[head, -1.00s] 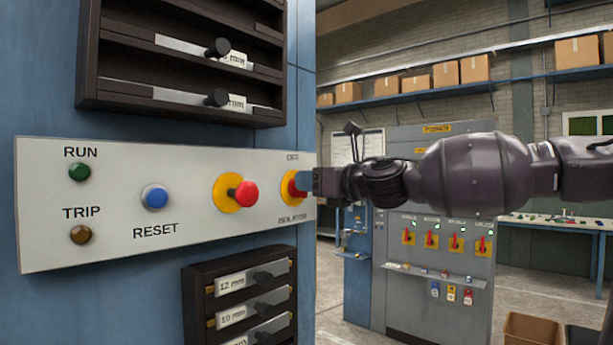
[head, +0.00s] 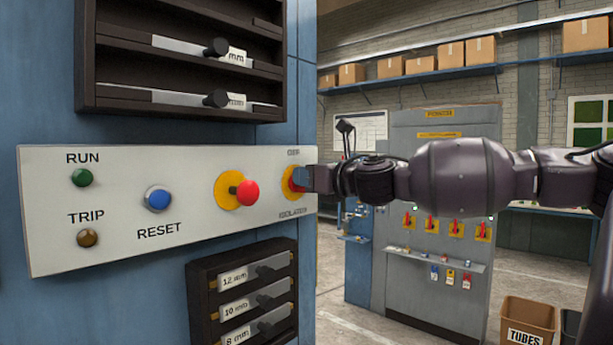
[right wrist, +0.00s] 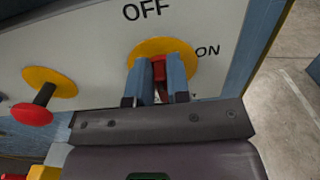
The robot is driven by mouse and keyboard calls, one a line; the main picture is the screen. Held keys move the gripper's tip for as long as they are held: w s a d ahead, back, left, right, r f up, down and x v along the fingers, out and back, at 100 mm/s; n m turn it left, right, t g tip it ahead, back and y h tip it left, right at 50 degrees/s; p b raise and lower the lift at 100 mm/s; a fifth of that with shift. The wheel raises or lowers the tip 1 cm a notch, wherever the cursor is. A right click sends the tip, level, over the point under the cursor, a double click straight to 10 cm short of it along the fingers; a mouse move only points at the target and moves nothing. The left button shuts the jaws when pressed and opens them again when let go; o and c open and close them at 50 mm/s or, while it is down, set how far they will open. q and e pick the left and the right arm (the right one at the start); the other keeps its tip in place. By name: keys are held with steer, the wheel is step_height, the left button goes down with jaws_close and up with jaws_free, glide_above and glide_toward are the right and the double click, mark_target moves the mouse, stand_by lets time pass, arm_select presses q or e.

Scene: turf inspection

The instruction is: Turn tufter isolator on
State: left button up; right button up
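The isolator is a red handle on a round yellow plate, at the right end of the white control panel. In the head view my right gripper (head: 303,179) covers most of it, and only part of the yellow plate (head: 288,188) shows. In the right wrist view the handle (right wrist: 159,68) is between the two blue-grey fingers (right wrist: 160,80), which appear closed against its sides. The yellow plate (right wrist: 140,50) shows behind them, with OFF printed above and ON to the right. The handle's exact angle is partly hidden by the fingers. My left gripper is not in view.
On the same panel (head: 120,255) are a red button on yellow (head: 246,193), a blue RESET button (head: 158,199) and RUN and TRIP lamps. Dark racks (head: 200,330) stand above and below. A grey cabinet (head: 410,290) with several red switches stands behind my right arm.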

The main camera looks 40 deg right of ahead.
jaws_close()
steer(key=shift+m, duration=0.3)
steer(key=m+b, duration=0.1)
steer(key=m, duration=0.4)
steer(key=d+f+m+b, duration=0.1)
steer(key=m+b, duration=0.1)
steer(key=m, duration=0.4)
steer(key=m+b, duration=0.2)
steer(key=m, duration=0.4)
steer(key=shift+w+d+f, duration=0.1)
steer(key=shift+d+f, duration=0.25)
steer(key=shift+m, duration=0.3)
steer(key=shift+o, duration=2.3)
jaws_free()
